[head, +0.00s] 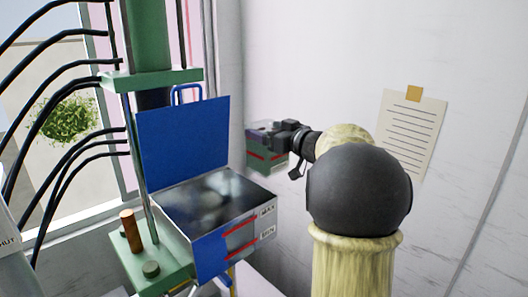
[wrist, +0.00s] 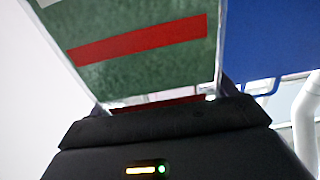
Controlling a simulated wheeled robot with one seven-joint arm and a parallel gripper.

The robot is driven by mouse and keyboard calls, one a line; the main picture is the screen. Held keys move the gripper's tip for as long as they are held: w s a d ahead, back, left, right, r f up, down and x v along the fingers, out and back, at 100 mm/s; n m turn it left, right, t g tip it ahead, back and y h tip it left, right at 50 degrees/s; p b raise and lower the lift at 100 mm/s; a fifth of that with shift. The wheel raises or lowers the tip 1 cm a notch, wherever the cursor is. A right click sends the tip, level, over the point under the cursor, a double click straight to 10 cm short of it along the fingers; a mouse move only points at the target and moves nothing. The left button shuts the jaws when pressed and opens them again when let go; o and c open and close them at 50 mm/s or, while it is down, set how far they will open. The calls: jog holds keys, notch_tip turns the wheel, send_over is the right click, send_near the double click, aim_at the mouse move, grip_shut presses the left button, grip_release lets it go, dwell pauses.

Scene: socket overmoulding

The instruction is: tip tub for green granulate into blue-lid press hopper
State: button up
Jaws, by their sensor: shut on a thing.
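The press hopper (head: 225,240) is an open metal box with red MAX and MIN marks on its front. Its blue lid (head: 185,140) stands raised at the back; a piece of the lid also shows in the wrist view (wrist: 265,40). The inside of the hopper looks grey, with no green granulate visible. My gripper (head: 287,140) is shut on the tub (head: 262,157), a green-looking box with a red band, held in the air right of and behind the raised lid. In the wrist view the tub's green wall and red stripe (wrist: 140,40) fill the top. The tub's inside is hidden.
The green press column (head: 147,35) and its plate rise behind the lid, with several black hoses on the left. A wooden handle (head: 131,231) stands on the green base left of the hopper. A wall with a paper sheet (head: 408,130) is behind my arm.

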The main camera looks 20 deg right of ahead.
aim_at(267, 153)
jog(key=shift+w+r, duration=0.1)
notch_tip(267, 153, down, 6)
jog(key=shift+f, duration=0.15)
jog(key=shift+w+f, duration=0.2)
jog(key=shift+f, duration=0.2)
jog(key=shift+s+r, duration=0.1)
jog(key=shift+s, duration=0.1)
